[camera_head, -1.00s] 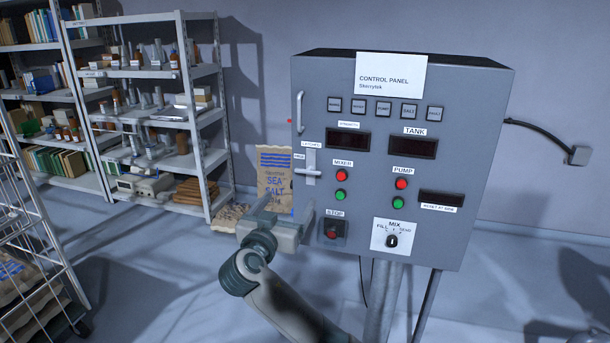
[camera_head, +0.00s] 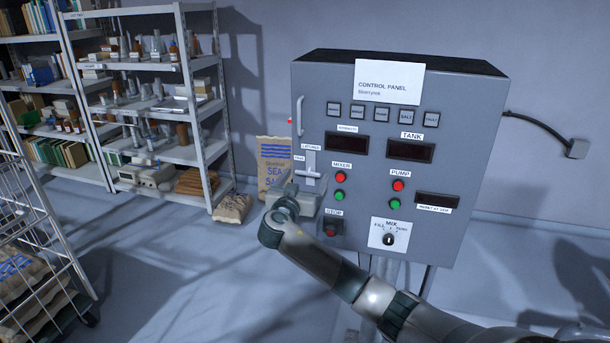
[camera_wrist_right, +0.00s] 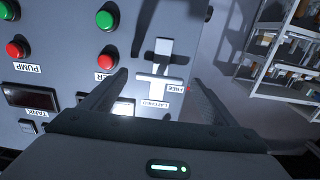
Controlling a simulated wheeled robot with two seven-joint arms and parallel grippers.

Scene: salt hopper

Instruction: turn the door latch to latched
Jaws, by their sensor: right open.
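The door latch (camera_head: 311,176) is a pale handle on a plate at the left side of the control panel. Its bar lies level, with the "LATCHED" label above it and the "FREE" label to its left. My right gripper (camera_head: 304,190) is open in front of the latch and hides part of the panel around it. In the right wrist view, which is upside down, the latch (camera_wrist_right: 158,78) shows between the two spread fingers of the right gripper (camera_wrist_right: 162,84). I see no grip on it; contact cannot be told. My left gripper is out of view.
The grey control panel (camera_head: 460,110) carries buttons, displays, a stop switch (camera_head: 332,227) and a mix knob (camera_head: 388,238) near my arm. A vertical door handle (camera_head: 300,116) stands above the latch. A salt sack (camera_head: 272,160) is behind, with shelves (camera_head: 205,120) to the left.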

